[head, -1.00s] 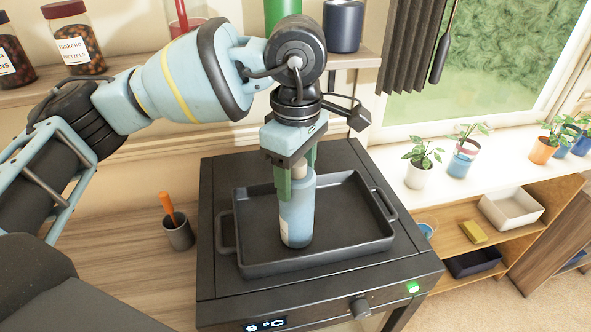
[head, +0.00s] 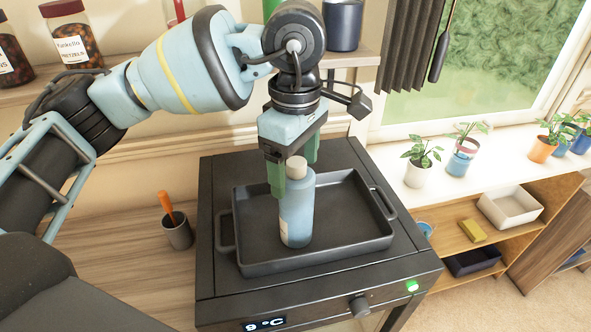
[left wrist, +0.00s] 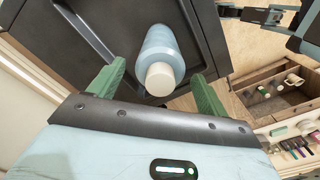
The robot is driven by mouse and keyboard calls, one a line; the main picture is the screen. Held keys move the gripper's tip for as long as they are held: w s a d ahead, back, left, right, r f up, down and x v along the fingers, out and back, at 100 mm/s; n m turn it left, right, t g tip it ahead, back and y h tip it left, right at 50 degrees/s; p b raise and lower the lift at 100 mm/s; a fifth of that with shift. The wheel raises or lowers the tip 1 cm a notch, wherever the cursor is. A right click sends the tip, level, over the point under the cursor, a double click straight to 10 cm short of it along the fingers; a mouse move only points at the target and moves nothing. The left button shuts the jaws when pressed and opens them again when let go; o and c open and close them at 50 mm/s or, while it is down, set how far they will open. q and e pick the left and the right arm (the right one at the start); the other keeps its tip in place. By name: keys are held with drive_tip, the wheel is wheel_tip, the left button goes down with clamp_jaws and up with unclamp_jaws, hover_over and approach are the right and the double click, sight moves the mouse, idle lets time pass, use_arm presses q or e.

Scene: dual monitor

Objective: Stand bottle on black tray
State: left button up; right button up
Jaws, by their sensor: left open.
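A light blue bottle (head: 297,212) with a pale cap stands upright on the black tray (head: 262,262), near its middle. My right gripper cannot be made out in the head view.
The tray sits on a dark appliance (head: 215,285) with a display. A grey cup (head: 177,232) with an orange-handled tool stands to the left. A shelf (head: 130,90) with jars is behind. Potted plants (head: 418,168) line the window ledge at right.

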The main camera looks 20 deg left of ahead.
use_arm(q)
wheel_tip(320, 180, up, 11)
drive_tip(key=shift+f, duration=0.2)
idle(0.6)
